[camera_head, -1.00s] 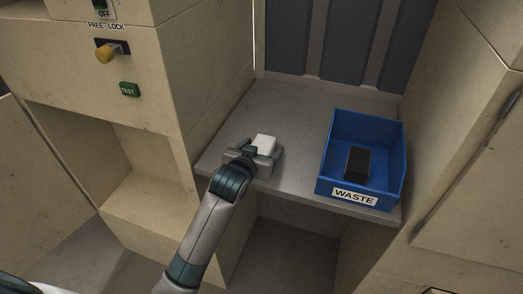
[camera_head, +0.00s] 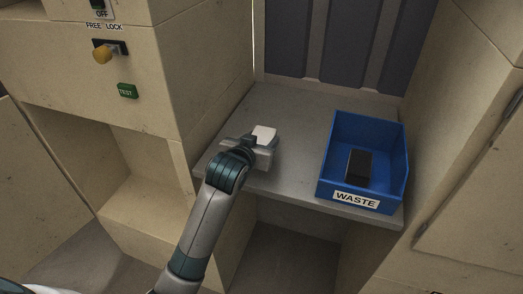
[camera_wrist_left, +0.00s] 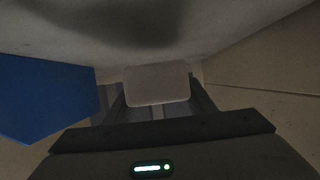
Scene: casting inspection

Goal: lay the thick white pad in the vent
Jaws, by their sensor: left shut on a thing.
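The thick white pad (camera_head: 264,134) is between the fingers of my left gripper (camera_head: 262,141), over the grey shelf beside the beige cabinet. In the left wrist view the pad (camera_wrist_left: 157,82) sits between the two fingers of the gripper (camera_wrist_left: 157,95), which is shut on it. The pad appears close to the shelf surface; whether it touches cannot be told. No vent can be made out for certain. My right gripper is not in view.
A blue bin (camera_head: 398,165) marked WASTE stands at the shelf's right, with a black block (camera_head: 358,164) inside. The grey shelf (camera_head: 297,160) is bare between gripper and bin. A beige cabinet with a yellow knob (camera_head: 103,55) and green TEST button (camera_head: 127,91) rises at left.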

